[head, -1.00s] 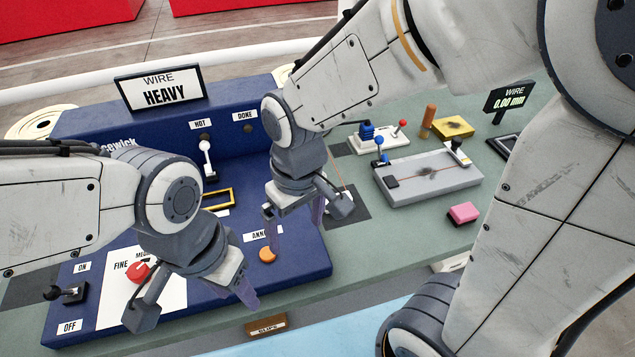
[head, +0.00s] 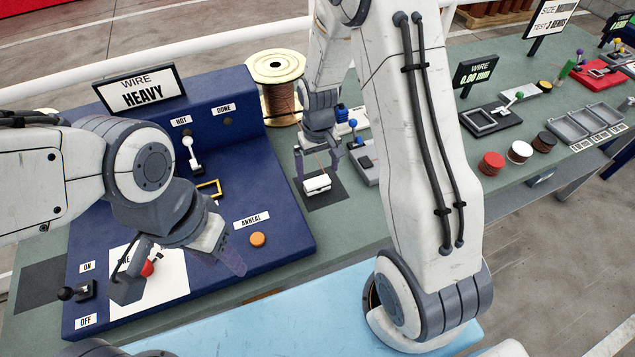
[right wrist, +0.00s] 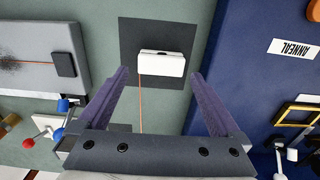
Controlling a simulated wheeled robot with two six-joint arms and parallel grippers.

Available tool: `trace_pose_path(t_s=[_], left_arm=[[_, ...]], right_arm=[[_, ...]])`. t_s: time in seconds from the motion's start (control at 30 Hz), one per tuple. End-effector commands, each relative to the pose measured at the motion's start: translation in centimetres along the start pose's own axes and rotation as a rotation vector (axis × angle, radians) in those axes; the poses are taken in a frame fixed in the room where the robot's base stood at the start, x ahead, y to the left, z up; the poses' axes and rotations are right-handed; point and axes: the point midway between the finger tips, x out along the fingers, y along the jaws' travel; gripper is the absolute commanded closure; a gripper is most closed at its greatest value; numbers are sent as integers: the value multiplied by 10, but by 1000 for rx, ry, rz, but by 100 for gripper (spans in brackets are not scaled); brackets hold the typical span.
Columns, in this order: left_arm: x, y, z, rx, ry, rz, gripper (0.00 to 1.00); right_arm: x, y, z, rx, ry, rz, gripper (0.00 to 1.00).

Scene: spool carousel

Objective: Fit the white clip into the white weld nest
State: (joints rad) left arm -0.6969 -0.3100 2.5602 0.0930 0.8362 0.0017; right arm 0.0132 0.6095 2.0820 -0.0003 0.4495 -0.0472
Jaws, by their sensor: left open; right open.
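A small white block (head: 317,184) with a dark slot lies on a dark square mat on the bench. It also shows in the right wrist view (right wrist: 162,66), with a thin orange wire running from it. I cannot tell whether it is the white clip or the white weld nest; no second such piece is clearly visible. My right gripper (head: 319,168) is open and empty above the block, which shows beyond and between its purple fingers in the wrist view. My left gripper (head: 185,278) is open over the front of the blue machine, with no object seen in it.
The blue machine (head: 285,215) carries levers, a yellow frame (head: 208,189) and an orange button (head: 257,240). A copper wire spool (head: 281,100) stands behind the mat. A grey fixture (right wrist: 45,65) lies beside the mat. Several coloured discs and trays stand farther right.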

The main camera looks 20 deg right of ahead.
Motion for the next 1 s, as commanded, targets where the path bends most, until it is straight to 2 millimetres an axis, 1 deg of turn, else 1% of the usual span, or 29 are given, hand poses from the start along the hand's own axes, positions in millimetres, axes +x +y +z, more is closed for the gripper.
trace_pose_path(t_s=[0.03,0.13,0.2,0.3,0.4,0.6,0.67,0.7,0.8,1.0], left_arm=[[-6,0,0,0,0,0,50],[-14,1,-1,-1,0,0,50],[-15,1,-1,-1,0,0,50],[-17,1,-1,-1,0,0,50],[-17,1,-1,-1,0,0,50],[-17,1,-1,-1,0,0,50],[-17,1,-1,-1,0,0,50],[-17,1,-1,-1,0,0,50],[-17,1,-1,-1,0,0,50],[-17,1,-1,-1,0,0,50]], right_arm=[[4,-1,1,0,-6,0,0],[18,-2,0,-1,-7,0,0],[28,-2,0,0,-6,0,0],[38,-2,0,0,-4,0,0],[42,-2,-1,0,-1,0,0],[43,-2,-1,0,0,0,0],[43,-2,-1,0,0,0,23],[43,-2,-1,0,0,0,38],[43,-2,-1,0,0,0,71],[42,-2,-1,0,0,0,72]])
